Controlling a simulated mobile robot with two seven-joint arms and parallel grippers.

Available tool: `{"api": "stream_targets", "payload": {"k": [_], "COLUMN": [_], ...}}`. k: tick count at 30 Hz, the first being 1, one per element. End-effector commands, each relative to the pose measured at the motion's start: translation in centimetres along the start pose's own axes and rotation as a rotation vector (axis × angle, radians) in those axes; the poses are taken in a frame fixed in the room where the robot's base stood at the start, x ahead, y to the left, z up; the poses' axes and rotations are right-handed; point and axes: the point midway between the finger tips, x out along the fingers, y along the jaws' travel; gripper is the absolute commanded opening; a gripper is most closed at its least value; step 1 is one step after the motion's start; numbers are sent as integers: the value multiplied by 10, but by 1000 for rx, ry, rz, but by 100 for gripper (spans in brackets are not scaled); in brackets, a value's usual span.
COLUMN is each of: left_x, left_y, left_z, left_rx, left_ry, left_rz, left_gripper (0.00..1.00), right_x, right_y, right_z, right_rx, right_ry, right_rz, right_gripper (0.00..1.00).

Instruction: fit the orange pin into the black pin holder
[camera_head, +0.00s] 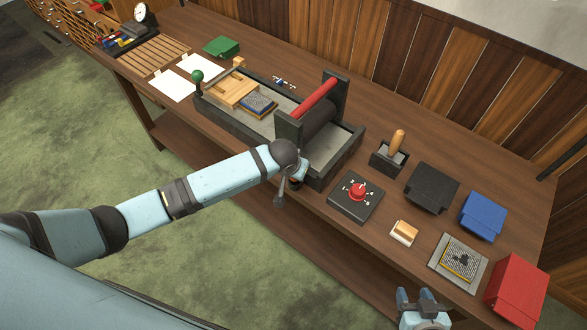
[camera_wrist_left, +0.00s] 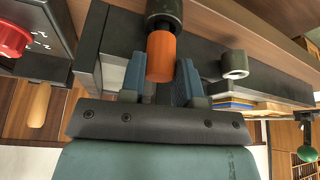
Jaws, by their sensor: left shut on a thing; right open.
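My left gripper (camera_wrist_left: 160,76) is shut on the orange pin (camera_wrist_left: 161,57), which shows between its two fingers in the left wrist view. A dark cylinder (camera_wrist_left: 164,10), which looks like the black pin holder, is right at the pin's far end and in line with it. I cannot tell how far, if at all, the pin is inside it. In the head view my left gripper is at the near side of the press (camera_head: 318,150), mostly hidden by its own wrist. My right gripper (camera_head: 419,300) is open and empty at the bottom, near the table's front edge.
A grey ring (camera_wrist_left: 235,63) sticks out beside the pin. A black box with a red knob (camera_head: 357,191) lies right of the press. A wooden-handled tool (camera_head: 397,142), a black box (camera_head: 432,187), a blue box (camera_head: 483,215) and a red box (camera_head: 516,291) stand further right.

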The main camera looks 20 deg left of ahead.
Motion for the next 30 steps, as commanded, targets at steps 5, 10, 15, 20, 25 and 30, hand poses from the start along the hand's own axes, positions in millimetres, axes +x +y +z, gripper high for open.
{"api": "stream_targets", "payload": {"k": [5,10,15,20,25,30], "left_x": [5,8,9,9,9,-9], "left_y": [0,0,0,0,0,0], "left_z": [2,4,4,4,4,4], "left_rx": [0,0,0,0,0,1], "left_ry": [0,-1,0,0,-1,1], "left_rz": [0,-1,0,0,-1,2], "left_gripper": [0,0,55,60,60,60], "right_x": [1,2,2,2,2,3], "right_y": [0,0,0,0,0,2], "right_z": [1,2,2,2,2,4], "right_rx": [0,0,0,0,-1,-1], "right_ry": [0,0,0,0,1,1], "right_rz": [0,0,0,0,1,4], "right_gripper": [49,49,49,49,49,49]}}
